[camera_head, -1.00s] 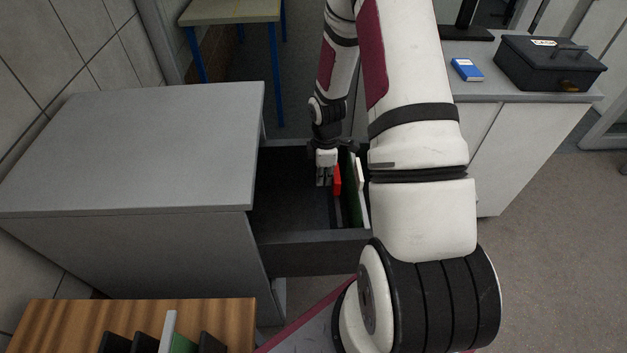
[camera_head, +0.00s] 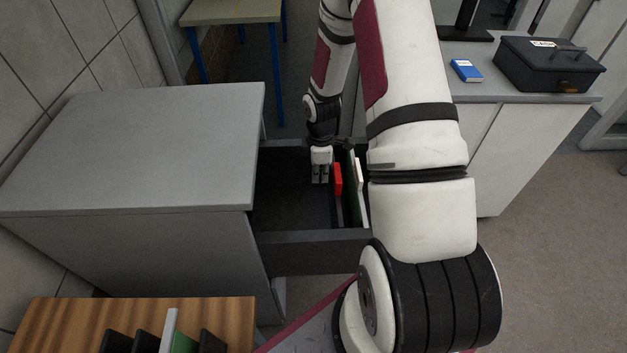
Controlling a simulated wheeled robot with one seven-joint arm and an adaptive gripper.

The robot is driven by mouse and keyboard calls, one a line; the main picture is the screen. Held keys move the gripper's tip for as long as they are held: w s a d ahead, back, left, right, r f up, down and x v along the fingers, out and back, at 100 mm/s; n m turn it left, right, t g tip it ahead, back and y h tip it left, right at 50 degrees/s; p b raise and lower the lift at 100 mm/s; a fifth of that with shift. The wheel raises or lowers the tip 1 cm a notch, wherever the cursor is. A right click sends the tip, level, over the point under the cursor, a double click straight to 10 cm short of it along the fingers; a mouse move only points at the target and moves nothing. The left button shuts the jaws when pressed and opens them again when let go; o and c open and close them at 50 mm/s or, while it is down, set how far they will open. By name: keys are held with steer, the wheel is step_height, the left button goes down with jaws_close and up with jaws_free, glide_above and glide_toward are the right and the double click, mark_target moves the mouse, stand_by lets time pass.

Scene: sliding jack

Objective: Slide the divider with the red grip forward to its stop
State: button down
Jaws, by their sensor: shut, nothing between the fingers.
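The red grip (camera_head: 338,180) shows inside the open drawer (camera_head: 290,205), on the dark divider (camera_head: 337,211) it belongs to. Green and white files (camera_head: 359,190) stand upright just to the right of it. My gripper (camera_head: 320,181) is shut and empty, pointing down into the drawer immediately left of the red grip. A narrow gap seems to lie between the fingers and the grip; I cannot tell for sure whether they touch. My own arm hides the drawer's right end and part of the files.
The grey cabinet (camera_head: 140,140) stands left of the drawer, whose near wall (camera_head: 312,252) rises in front. The drawer floor left of my gripper is bare. A wooden surface with folders (camera_head: 150,315) is at bottom left. A counter with a black cash box (camera_head: 548,66) and blue book (camera_head: 466,70) is at right.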

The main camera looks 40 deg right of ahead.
step_height(320, 180, up, 9)
steer(key=p, duration=0.4)
stand_by(0.6)
stand_by(0.4)
